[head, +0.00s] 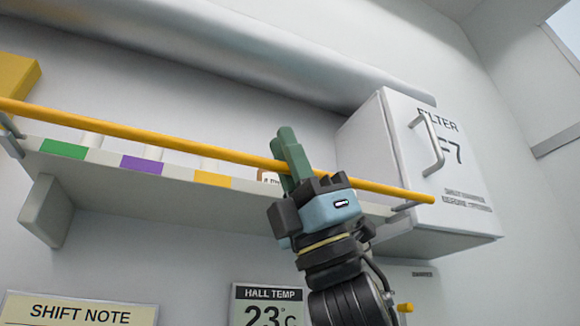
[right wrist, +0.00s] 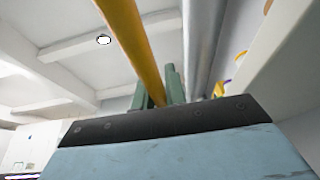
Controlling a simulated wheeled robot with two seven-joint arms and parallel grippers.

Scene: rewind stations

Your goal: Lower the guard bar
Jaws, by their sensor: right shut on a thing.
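The guard bar (head: 135,135) is a long yellow rod in front of a wall shelf. It slopes from the upper left down to its free end at the right in the head view. My right gripper (head: 290,160) is shut on the bar, with its green fingers pointing up across it near the right part. In the right wrist view the bar (right wrist: 132,45) runs up from the green fingers (right wrist: 160,88). My left gripper is not in view.
The shelf (head: 110,180) carries green, purple and yellow labels. A white filter box (head: 365,140) with a handle (head: 430,145) stands at the right, close to the bar's end. A grey pipe (head: 250,45) runs above. A shift note (head: 80,310) and a hall temperature display (head: 268,305) hang below.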

